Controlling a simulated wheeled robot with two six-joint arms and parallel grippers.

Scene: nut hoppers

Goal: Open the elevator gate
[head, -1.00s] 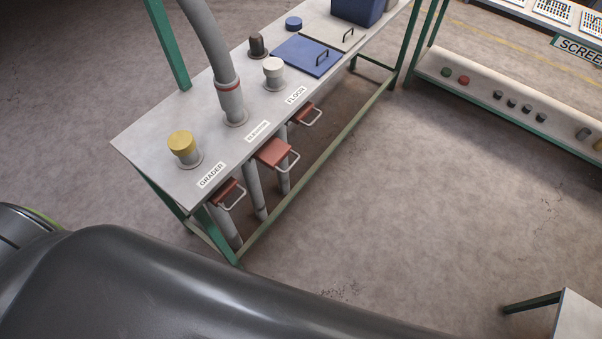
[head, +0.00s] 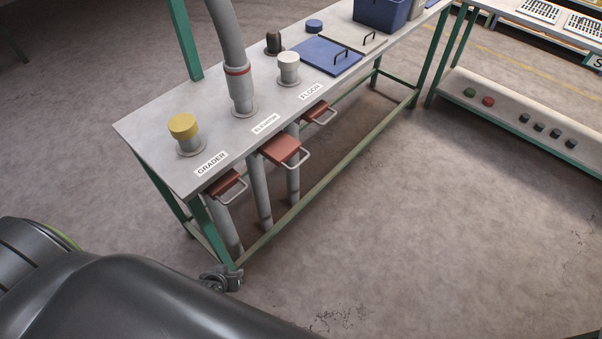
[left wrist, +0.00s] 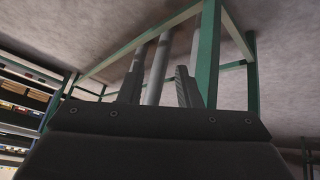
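The elevator gate (head: 281,150) is the middle of three red slide plates under the bench's front edge, in the head view. It has a pale loop handle (head: 303,159), and more of its plate shows than of the other two. The "ELEVATOR" label (head: 265,123) is above it. A grey hose (head: 240,88) stands on the port behind the label. In the left wrist view my left gripper (left wrist: 158,88) has its two fingers apart, with nothing held between them; grey pipes and green bench legs lie beyond. Neither the gate nor its handle is discernible there. My right gripper is not in view.
The grader gate (head: 224,184) and floor gate (head: 317,112) flank it. Grey pipes (head: 261,190) run down below the gates, between green legs. A capped yellow port (head: 183,130) stands on the bench. Concrete floor (head: 380,220) right of the bench is clear.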

